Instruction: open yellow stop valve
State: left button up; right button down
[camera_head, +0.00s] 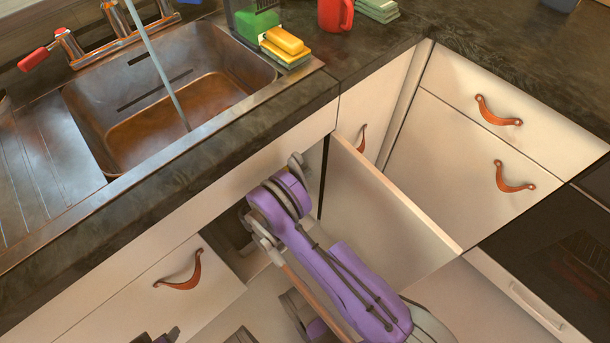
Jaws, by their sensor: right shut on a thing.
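The sink cupboard stands open under the counter, its pale door (380,205) swung out to the right. My purple right arm reaches up from the bottom right to the cupboard opening. My right gripper (258,238) is at the opening, partly hidden by the arm and the shadow inside. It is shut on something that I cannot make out.
Above is a copper sink (190,110) with a red-handled tap (38,58). A yellow sponge (285,40) and a red mug (335,14) stand on the dark counter. Drawers with leather pulls (497,111) are at right. The open door stands close to the right of my arm.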

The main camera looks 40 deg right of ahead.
jog(key=c, duration=0.7)
grip_release()
jog(key=a, duration=0.3)
jog(key=a+p, duration=0.1)
jog(key=a, duration=0.7)
jog(key=shift+s+p, duration=0.3)
jog(key=shift+s, duration=0.1)
jog(key=shift+d+r, duration=0.1)
